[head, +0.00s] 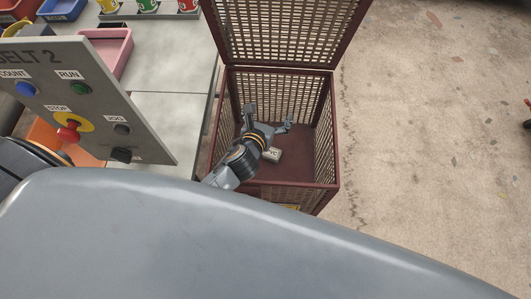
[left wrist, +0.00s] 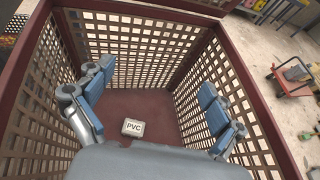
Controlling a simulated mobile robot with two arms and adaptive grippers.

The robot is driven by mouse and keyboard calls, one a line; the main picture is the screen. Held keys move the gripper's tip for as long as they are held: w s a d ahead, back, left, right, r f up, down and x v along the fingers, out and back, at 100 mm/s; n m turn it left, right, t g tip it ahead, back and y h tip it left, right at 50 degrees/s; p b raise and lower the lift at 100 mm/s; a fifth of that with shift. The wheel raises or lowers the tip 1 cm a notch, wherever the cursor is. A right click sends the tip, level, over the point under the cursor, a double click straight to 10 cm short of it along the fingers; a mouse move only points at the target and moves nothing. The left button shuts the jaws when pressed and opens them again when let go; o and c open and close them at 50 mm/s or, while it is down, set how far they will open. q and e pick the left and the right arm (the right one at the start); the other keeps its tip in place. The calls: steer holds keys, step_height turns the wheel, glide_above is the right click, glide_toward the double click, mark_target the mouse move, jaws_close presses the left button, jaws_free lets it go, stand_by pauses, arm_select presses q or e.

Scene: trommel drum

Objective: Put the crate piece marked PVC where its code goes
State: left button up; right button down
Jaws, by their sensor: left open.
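The small pale piece marked PVC (head: 272,155) lies on the dark red floor of the lattice-walled crate (head: 327,155). In the left wrist view the piece (left wrist: 133,128) shows its label face up, with bare floor around it. My left gripper (head: 267,118) reaches into the crate over its near side, open and empty. In the left wrist view its two blue-grey fingers (left wrist: 157,82) are spread wide, and the piece lies between them in the picture, apart from both. My right gripper is not in view.
The crate's lattice lid (head: 285,30) stands open at the back. A grey BELT 2 panel (head: 90,100) with buttons stands at left. Pink (head: 108,48), blue (head: 60,9), red (head: 18,8) and orange (head: 45,135) bins are there too.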

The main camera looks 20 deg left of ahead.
arm_select(q)
steer(key=v, duration=1)
steer(key=shift+s, duration=0.35)
steer(key=shift+r, duration=0.1)
